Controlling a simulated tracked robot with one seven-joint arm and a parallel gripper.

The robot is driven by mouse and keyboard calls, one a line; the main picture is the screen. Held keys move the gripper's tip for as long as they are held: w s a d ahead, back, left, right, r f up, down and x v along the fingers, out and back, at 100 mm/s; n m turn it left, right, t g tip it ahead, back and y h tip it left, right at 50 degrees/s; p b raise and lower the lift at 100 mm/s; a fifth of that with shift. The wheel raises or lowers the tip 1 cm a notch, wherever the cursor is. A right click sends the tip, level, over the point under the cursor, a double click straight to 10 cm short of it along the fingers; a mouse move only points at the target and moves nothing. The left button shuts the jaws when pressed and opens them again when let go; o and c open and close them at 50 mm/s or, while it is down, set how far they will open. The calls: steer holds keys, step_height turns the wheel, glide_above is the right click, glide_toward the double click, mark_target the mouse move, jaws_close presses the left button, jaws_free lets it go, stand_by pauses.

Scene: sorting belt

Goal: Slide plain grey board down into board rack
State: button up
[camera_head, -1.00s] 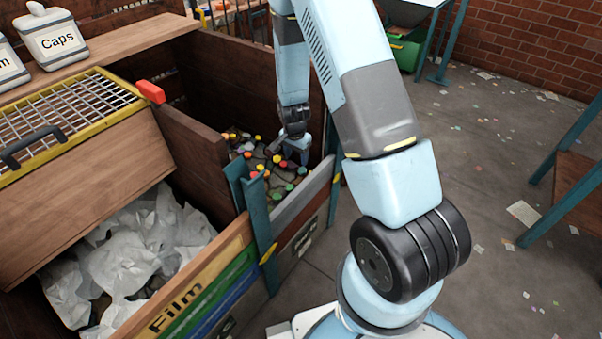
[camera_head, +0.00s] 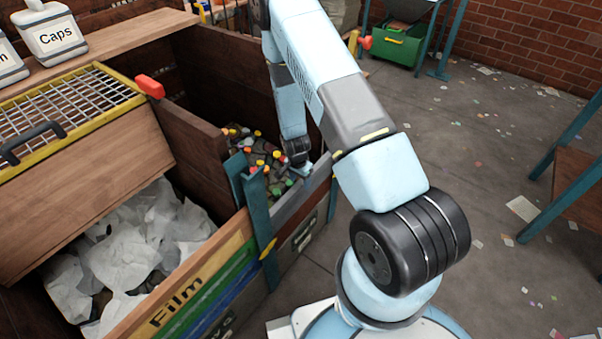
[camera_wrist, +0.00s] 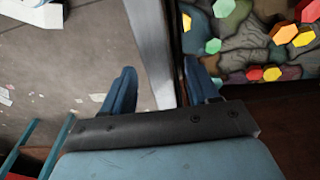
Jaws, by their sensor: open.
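The plain grey board (camera_head: 293,208) stands on edge as the top board in the front wall of the caps bay. It sits between the teal posts of the board rack (camera_head: 258,207), above a dark red-brown board. In the wrist view the grey board (camera_wrist: 149,45) runs up the picture as a pale strip. My gripper (camera_wrist: 158,78) is open, with one blue finger on each side of the board's top edge. I cannot tell whether the fingers touch it. In the head view my gripper (camera_head: 304,171) is small and partly hidden by my wrist at the board's top edge.
Coloured caps (camera_head: 262,160) lie in the bay behind the board. A Film bay with white film (camera_head: 135,245) is at the left, beside a yellow-framed mesh (camera_head: 70,105). Open floor (camera_head: 450,150) with paper scraps lies to the right.

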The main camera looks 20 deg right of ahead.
mark_target(301, 192)
steer(key=shift+w+d+f, duration=0.15)
steer(key=shift+d+f, duration=0.05)
steer(key=shift+f, duration=1.55)
steer(key=shift+w+d+f, duration=0.1)
steer(key=shift+d+f, duration=0.05)
steer(key=shift+f, duration=1.55)
jaws_close()
